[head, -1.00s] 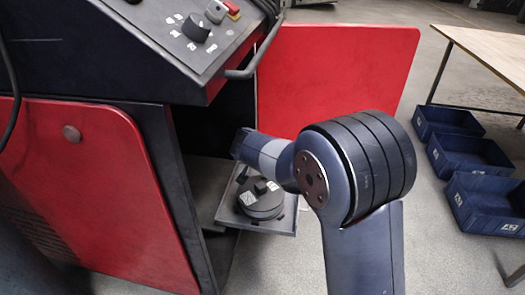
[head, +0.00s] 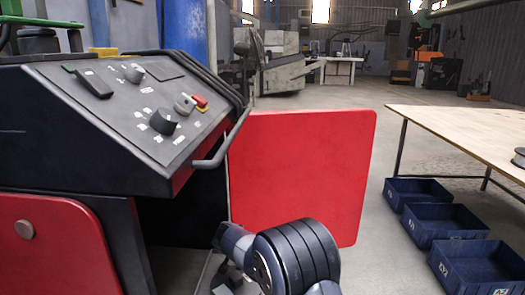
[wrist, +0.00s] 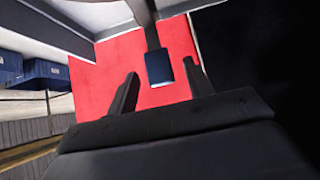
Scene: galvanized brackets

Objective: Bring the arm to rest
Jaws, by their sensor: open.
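My arm (head: 295,255) shows at the bottom of the head view, in front of the machine's open lower bay. Its end is hidden or out of frame there. In the wrist view my gripper (wrist: 160,68) has its two dark fingers apart. A small dark blue block on a grey bar shows beyond the gap between them, and I cannot tell what it is. Nothing is visibly held. The open red door (head: 300,165) of the machine stands behind my arm, and it also fills the middle of the wrist view (wrist: 95,85).
Open floor lies behind the door.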

